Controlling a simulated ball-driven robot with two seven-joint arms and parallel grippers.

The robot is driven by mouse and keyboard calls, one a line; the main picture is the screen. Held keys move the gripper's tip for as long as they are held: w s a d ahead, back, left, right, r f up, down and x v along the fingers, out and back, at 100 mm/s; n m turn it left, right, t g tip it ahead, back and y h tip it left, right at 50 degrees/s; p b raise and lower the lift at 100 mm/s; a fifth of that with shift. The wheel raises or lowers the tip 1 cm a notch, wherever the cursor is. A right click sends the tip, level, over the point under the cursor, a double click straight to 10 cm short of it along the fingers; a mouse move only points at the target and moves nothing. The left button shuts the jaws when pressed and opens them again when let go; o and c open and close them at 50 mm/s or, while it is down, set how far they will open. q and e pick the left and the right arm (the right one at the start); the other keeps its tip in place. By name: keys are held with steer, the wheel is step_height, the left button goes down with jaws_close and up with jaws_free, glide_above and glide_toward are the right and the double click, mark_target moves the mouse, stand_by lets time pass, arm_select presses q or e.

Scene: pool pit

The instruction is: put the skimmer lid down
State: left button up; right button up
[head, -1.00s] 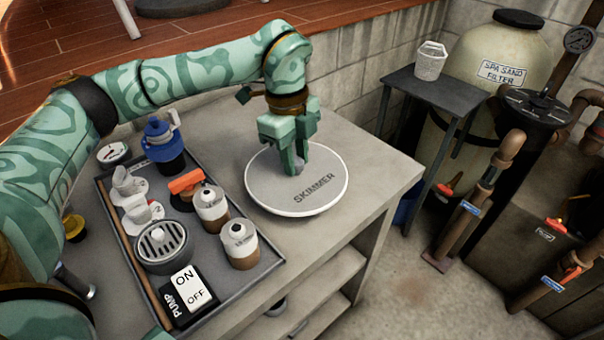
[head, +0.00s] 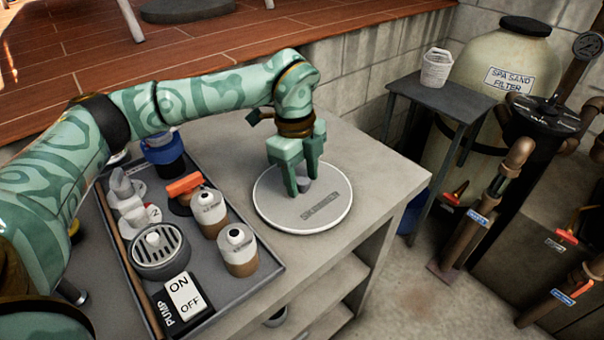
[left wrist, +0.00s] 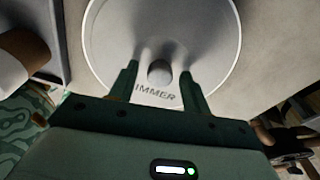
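The skimmer lid (head: 325,212) is a round pale grey disc with a white rim, the word SKIMMER and a small knob in the middle. It lies flat on the concrete bench top, right of the tray. My left gripper (head: 302,186) points down over the lid, with its fingers on either side of the knob. In the left wrist view, the knob (left wrist: 160,72) stands between the fingers with a gap on each side, so the gripper is open and not holding it. The lid (left wrist: 112,40) fills the middle of that view. My right gripper is not in view.
A grey tray (head: 262,276) left of the lid holds bottles, a round grate, a blue-topped container and a PUMP ON/OFF switch (head: 186,296). Bare bench (head: 375,165) lies right of the lid.

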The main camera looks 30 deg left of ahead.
arm_select(q)
steer(key=shift+r, duration=0.1)
step_height(320, 180, up, 12)
steer(key=a+p, duration=0.1)
steer(key=p, duration=0.3)
steer(key=shift+a, duration=0.2)
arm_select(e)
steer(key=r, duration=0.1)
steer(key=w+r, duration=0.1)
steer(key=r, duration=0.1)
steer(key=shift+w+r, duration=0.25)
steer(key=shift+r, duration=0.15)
arm_select(q)
steer(key=shift+w, duration=0.1)
